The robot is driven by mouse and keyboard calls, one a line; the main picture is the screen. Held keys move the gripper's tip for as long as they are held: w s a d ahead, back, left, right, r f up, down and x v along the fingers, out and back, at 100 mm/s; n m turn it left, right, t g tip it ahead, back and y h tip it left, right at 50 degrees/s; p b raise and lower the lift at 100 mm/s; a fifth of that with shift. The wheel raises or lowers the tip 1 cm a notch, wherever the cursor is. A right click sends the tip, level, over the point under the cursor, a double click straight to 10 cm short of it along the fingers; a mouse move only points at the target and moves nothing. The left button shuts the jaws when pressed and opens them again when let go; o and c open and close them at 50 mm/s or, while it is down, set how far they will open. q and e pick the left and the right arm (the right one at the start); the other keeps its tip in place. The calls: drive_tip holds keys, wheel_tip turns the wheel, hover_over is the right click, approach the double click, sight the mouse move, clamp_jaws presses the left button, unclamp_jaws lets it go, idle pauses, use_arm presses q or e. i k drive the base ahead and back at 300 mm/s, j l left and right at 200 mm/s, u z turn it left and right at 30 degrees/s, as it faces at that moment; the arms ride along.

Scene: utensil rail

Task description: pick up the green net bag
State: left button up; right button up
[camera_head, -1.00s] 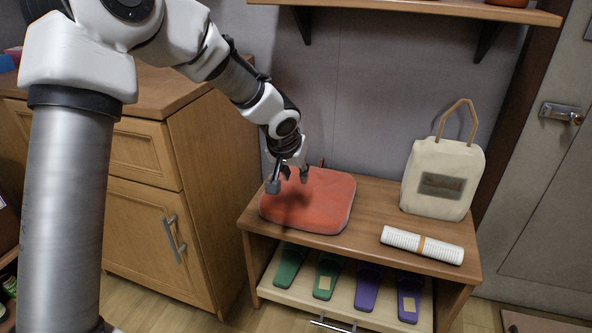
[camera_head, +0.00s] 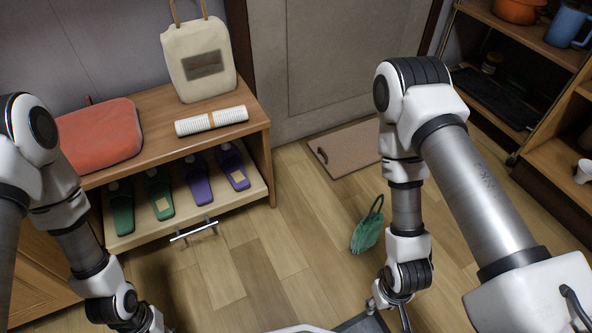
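The green net bag (camera_head: 367,234) lies on the wooden floor, right of the bench, with its dark handle loop pointing up and away. My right gripper (camera_head: 389,316) hangs near the bottom edge of the view, nearer to me than the bag and apart from it. Its fingers look spread, with nothing seen between them. My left gripper (camera_head: 150,324) is at the bottom left, in front of the bench, and its fingertips are cut off by the frame edge.
The bench (camera_head: 258,120) carries a red cushion (camera_head: 100,137), a cream bag (camera_head: 200,62) and a white roll (camera_head: 211,120). Green and purple slippers sit on its pulled-out lower tray (camera_head: 232,205). A doormat (camera_head: 350,150) lies by the door. Shelves (camera_head: 520,35) stand at right. Floor around the bag is clear.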

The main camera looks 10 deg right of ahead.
sight(365, 236)
drive_tip(key=i+j+z, duration=0.1)
drive_tip(key=i+z, duration=0.2)
drive_tip(key=z, duration=0.15)
drive_tip(key=i+j+z, duration=0.25)
drive_tip(key=z, duration=0.15)
drive_tip(key=i+j+z, duration=0.2)
drive_tip(key=z, duration=0.25)
drive_tip(key=j, duration=0.1)
